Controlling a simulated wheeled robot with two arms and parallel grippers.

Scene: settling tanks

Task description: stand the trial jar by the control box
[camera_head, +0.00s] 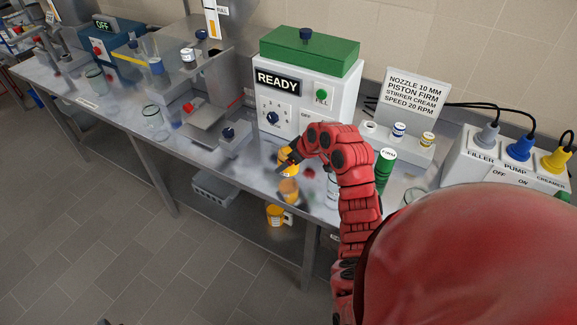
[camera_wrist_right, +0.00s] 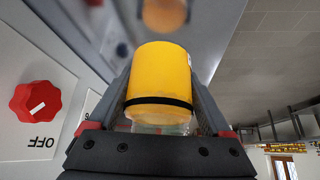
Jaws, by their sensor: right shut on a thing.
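The trial jar (camera_head: 290,170), with a yellow-orange body, is between the fingers of my right gripper (camera_head: 285,163). In the right wrist view the jar (camera_wrist_right: 158,75) shows a dark band and clear glass towards the palm, and my right gripper (camera_wrist_right: 160,100) is shut on it. A gap separates the jar from its orange reflection, so it is held above the steel bench (camera_head: 235,175). It is in front of a white box with a green top and a READY display (camera_head: 278,82), which looks like the control box. My left gripper is not in view.
The wrist view shows a red knob (camera_wrist_right: 36,101) on a white panel close by. A green cylinder (camera_head: 384,168) and a glass jar (camera_head: 332,188) stand right of the gripper. A metal fixture (camera_head: 208,125) is left. Bench between fixture and gripper looks clear.

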